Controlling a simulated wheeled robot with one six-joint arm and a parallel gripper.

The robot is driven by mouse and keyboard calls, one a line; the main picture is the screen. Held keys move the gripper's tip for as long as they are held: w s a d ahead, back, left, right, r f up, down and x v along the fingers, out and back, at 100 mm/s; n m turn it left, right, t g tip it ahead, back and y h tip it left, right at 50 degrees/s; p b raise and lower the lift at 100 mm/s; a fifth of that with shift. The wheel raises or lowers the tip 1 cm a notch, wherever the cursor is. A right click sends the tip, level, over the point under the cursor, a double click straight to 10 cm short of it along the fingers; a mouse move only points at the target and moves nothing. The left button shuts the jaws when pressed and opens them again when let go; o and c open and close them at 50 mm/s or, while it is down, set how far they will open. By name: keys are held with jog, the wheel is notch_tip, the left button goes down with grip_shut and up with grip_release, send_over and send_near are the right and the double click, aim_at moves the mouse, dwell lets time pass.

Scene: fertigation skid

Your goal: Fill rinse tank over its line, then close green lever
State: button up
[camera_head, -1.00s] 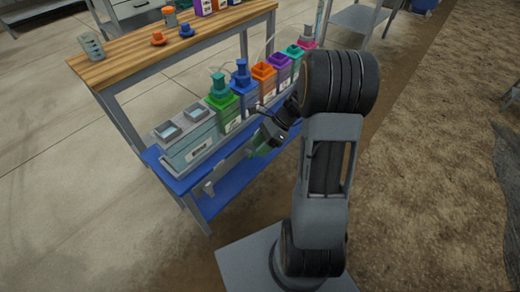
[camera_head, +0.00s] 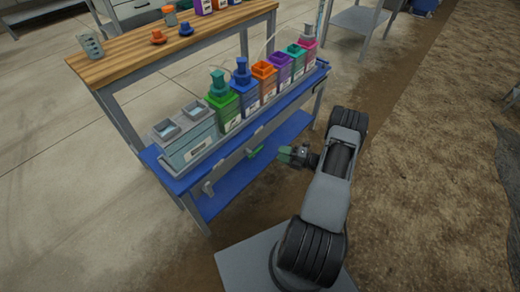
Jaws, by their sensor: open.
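A pale grey-teal tank (camera_head: 190,148) with two square openings on top stands at the left end of the blue skid shelf; it looks like the rinse tank. Its fill line and liquid level are too small to read. A small green lever (camera_head: 256,152) shows on the front of the skid, below the shelf edge. Its exact angle is hard to tell. My gripper (camera_head: 285,154) has greenish fingertips. It is open and empty, to the right of the green lever and apart from it, in front of the skid.
Several coloured tanks, including a green one (camera_head: 224,105), stand in a row right of the grey tank. A wooden bench top (camera_head: 130,62) behind holds a grey jug (camera_head: 90,43) and small caps. Open ground lies right of my arm.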

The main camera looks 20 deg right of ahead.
aim_at(261, 149)
jog(key=b+x, duration=0.1)
jog(key=x, duration=0.9)
jog(key=shift+w+a+b, duration=0.15)
jog(key=shift+a+b, duration=0.05)
jog(key=shift+b, duration=0.15)
jog(key=shift+c, duration=0.2)
grip_shut()
